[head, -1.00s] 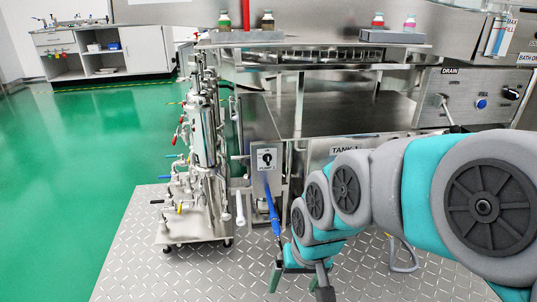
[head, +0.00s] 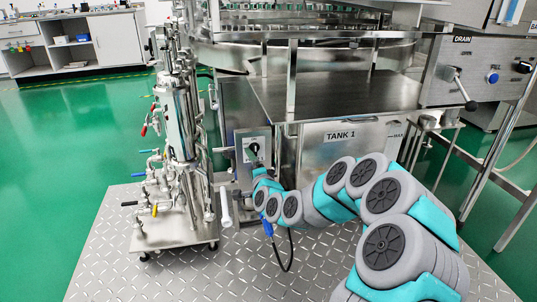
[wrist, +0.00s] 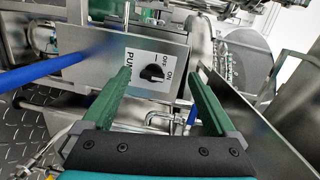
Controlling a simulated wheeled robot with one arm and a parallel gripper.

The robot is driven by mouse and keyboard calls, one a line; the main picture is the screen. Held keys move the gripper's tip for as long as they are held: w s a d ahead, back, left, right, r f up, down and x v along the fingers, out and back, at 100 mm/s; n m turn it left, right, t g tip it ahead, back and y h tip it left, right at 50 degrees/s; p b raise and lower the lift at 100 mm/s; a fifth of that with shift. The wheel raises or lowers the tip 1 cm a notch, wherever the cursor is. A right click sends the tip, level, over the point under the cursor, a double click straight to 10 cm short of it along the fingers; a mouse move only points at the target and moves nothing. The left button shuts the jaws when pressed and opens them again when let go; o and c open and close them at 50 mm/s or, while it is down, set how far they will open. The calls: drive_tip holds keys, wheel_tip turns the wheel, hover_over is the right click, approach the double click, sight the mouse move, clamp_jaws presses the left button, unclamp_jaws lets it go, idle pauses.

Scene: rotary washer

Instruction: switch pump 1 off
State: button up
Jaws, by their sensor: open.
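The pump 1 switch is a black rotary knob (wrist: 152,72) on a white label (wrist: 150,74) with OFF and ON marks and part of the word PUMP showing. It sits on a grey metal box, and the knob also shows in the head view (head: 254,148) left of the tank marked TANK 1 (head: 340,136). My gripper (wrist: 159,74) is open, with its green fingers apart and the knob in the gap between them in the wrist view. The fingers look short of the knob. I cannot tell which mark the knob points to.
A piping skid (head: 178,130) with valves stands just left of the switch box. A blue cable (wrist: 55,72) crosses the left of the wrist view. Metal sheet and pipes lie close to the right finger. Green floor is clear at the far left.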

sight(256, 152)
drive_tip(key=shift+w+d+f+m+t+h+b, duration=0.15)
drive_tip(key=shift+w+f+m+t+h, duration=0.15)
drive_tip(key=shift+w, duration=1.45)
drive_tip(key=shift+w+d+f+m+t+h+b, duration=0.15)
drive_tip(key=shift+w+f+m+t, duration=0.2)
drive_tip(key=shift+w, duration=1.35)
drive_tip(key=shift+w+d+f+m+t+h+b, duration=0.15)
drive_tip(key=shift+w+f+m+h, duration=0.25)
drive_tip(key=shift+w, duration=1.35)
drive_tip(key=shift+r, duration=0.15)
drive_tip(key=shift+c, duration=0.2)
drive_tip(key=c, duration=1.3)
